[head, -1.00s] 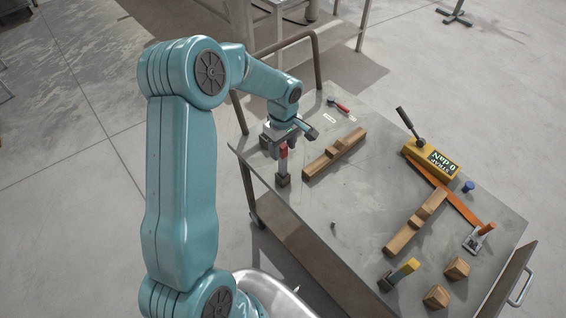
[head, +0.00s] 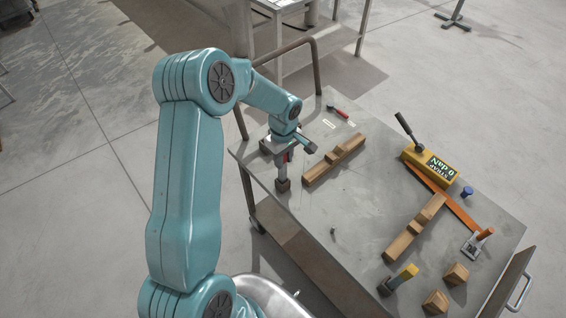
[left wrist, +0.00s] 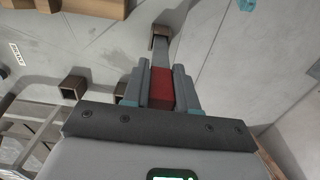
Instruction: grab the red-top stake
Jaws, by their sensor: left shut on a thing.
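The red-top stake stands at the left corner of the cart; its grey shaft (head: 282,170) rises from a small brown square socket (head: 283,185). My left gripper (head: 283,156) comes down over its top, and only a sliver of red shows in the head view. In the left wrist view the red top (left wrist: 160,88) sits between the two grey fingers (left wrist: 160,82), shut on it. The shaft runs on to the socket (left wrist: 159,36) there, and its lower end is hidden in it. My right gripper is not in view.
On the cart top (head: 345,205), a notched wooden beam (head: 335,160) lies close right of the stake. A yellow strap gauge (head: 430,165), an orange strap (head: 450,200), a yellow-top piece (head: 404,276) and wooden blocks (head: 456,274) are farther right. A bent rail (head: 317,65) stands behind.

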